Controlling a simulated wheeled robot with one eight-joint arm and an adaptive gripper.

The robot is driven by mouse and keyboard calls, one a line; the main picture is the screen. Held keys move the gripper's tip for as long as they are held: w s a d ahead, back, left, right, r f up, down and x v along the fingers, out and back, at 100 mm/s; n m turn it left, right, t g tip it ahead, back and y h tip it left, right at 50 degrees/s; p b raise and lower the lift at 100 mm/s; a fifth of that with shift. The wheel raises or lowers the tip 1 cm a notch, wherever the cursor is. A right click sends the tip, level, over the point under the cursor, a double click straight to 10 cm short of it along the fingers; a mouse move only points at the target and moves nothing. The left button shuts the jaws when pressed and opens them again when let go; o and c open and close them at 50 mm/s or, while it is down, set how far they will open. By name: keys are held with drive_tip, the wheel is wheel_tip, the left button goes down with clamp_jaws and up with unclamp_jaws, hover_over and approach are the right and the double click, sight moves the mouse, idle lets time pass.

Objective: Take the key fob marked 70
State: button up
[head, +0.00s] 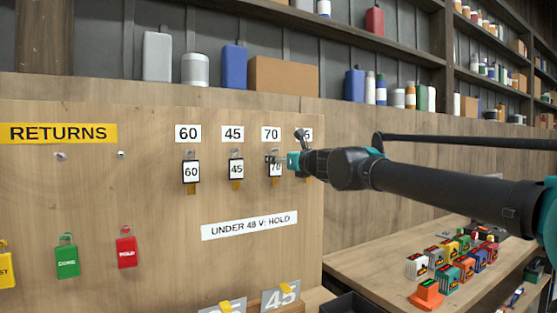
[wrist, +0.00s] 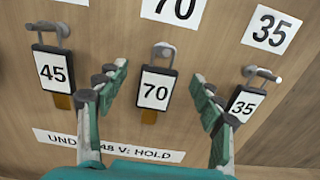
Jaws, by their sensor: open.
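The key fob marked 70 (wrist: 156,90) hangs from a hook on the wooden board, under a 70 label. It has a black frame, a white face and a brown tab below. In the head view the fob (head: 275,170) is partly hidden by my gripper (head: 280,160). In the wrist view my gripper (wrist: 156,100) is open, one finger on each side of the 70 fob, apart from it as far as I can tell. The fob marked 45 (wrist: 52,74) hangs to the left and the fob marked 35 (wrist: 242,104) to the right, close by the right finger.
A fob marked 60 (head: 191,171) hangs further left. Green (head: 67,260) and red (head: 126,250) tags hang lower on the board, below the RETURNS sign (head: 58,133). A bench at right holds several coloured blocks (head: 446,274). Shelves with containers stand behind.

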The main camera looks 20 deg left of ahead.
drive_tip(key=shift+w+a, duration=0.5)
drive_tip(key=shift+a, duration=0.05)
drive_tip(key=c, duration=1.4)
drive_tip(key=shift+r, duration=0.35)
drive_tip(key=shift+s+d+r, duration=0.3)
drive_tip(key=shift+s+d, duration=0.5)
drive_tip(key=shift+d, duration=0.1)
drive_tip(key=shift+s+d+r, duration=0.3)
drive_tip(key=shift+s+d, duration=0.45)
drive_tip(key=shift+d, duration=0.15)
drive_tip(key=shift+s+d, duration=0.1)
